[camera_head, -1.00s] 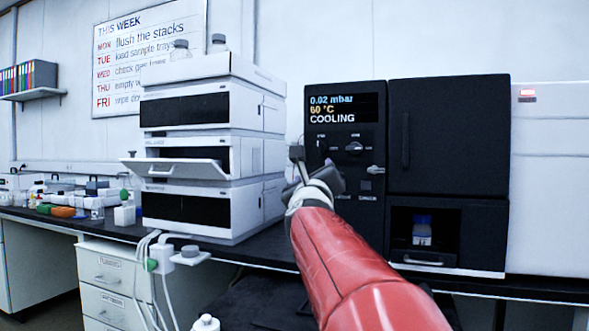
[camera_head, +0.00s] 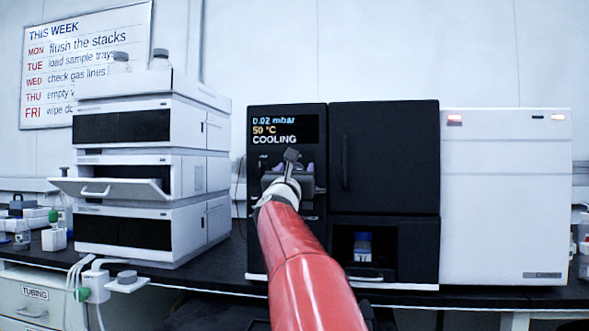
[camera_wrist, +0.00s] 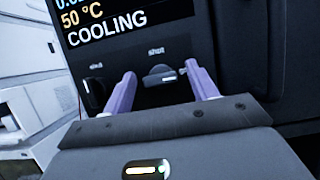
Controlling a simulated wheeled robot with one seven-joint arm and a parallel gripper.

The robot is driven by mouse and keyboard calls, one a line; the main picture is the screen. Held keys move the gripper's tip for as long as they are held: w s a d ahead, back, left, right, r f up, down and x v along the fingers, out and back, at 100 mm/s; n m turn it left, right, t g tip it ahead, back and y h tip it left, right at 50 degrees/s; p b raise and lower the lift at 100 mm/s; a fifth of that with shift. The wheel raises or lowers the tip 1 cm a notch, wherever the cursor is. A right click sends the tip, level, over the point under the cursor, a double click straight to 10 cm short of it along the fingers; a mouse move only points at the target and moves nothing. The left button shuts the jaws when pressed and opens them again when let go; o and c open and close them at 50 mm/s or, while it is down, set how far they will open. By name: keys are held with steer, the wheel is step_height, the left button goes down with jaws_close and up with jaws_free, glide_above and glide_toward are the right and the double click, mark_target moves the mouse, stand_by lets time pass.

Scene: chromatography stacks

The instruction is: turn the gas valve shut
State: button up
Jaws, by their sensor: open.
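The dark panel of the black instrument (camera_head: 385,150) shows "0.02 mbar, 50 °C, COOLING". In the wrist view a dark grey knob (camera_wrist: 160,77) with a bar handle lies roughly across, with a small pale mark at its right; the word "shut" is above it. I take it for the gas valve, though its full label is not readable. My gripper (camera_wrist: 160,71) is open, its two purple fingers on either side of this knob; contact is not visible. In the head view my gripper (camera_head: 290,172) hides the knobs. A second black knob (camera_wrist: 92,96) is left of the left finger.
A stack of white modules (camera_head: 150,180) stands left, with a drawer front (camera_head: 110,188) tilted open. A white unit (camera_head: 505,195) stands right. A blue-capped bottle (camera_head: 363,247) sits in the black instrument's lower bay. A door handle (camera_head: 345,162) sticks out right of my gripper.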

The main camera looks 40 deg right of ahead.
steer(key=shift+c, duration=0.2)
steer(key=c, duration=0.9)
steer(key=shift+c, duration=0.2)
